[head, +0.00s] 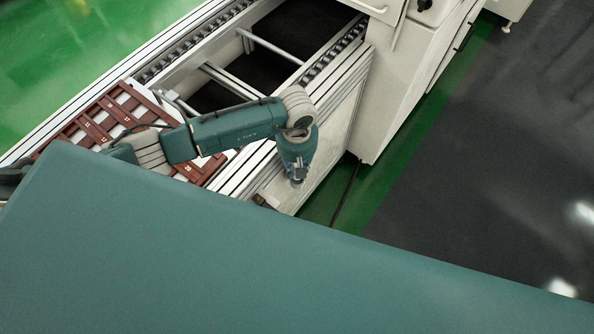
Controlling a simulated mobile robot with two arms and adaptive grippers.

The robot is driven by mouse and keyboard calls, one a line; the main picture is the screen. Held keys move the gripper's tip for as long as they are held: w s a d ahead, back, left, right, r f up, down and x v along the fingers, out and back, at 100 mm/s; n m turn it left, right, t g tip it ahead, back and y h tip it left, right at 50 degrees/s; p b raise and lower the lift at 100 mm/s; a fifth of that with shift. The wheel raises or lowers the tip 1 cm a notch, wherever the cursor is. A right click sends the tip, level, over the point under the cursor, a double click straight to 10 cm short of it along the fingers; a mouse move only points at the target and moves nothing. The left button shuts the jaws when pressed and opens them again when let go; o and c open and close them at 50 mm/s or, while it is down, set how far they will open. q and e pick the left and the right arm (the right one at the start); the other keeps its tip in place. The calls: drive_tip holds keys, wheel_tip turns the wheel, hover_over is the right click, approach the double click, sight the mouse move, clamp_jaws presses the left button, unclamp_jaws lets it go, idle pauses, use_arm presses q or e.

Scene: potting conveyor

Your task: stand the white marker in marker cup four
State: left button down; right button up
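I see neither the white marker nor marker cup four in the head view. My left arm comes in from the left over the conveyor and bends down at its end. My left gripper (297,181) shows only as a small grey metal end, above the conveyor's near right side. Its fingers are too small to make out, and I cannot tell if it holds anything. My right gripper is not in view.
A tray with red-brown numbered strips (96,117) lies on the conveyor (205,45), partly behind my arm. A white machine cabinet (400,95) stands at the conveyor's far right. A large teal surface covers the foreground. Dark floor (480,170) at right looks clear.

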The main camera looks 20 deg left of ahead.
use_arm(q)
wheel_tip(320, 180, down, 4)
drive_tip(key=shift+f, duration=0.1)
idle(0.4)
drive_tip(key=shift+f, duration=0.15)
drive_tip(key=c, duration=1.5)
unclamp_jaws()
drive_tip(key=shift+r, duration=0.4)
wheel_tip(320, 180, up, 10)
drive_tip(key=shift+r+b, duration=0.25)
drive_tip(key=shift+b, duration=0.55)
drive_tip(key=shift+r, duration=0.6)
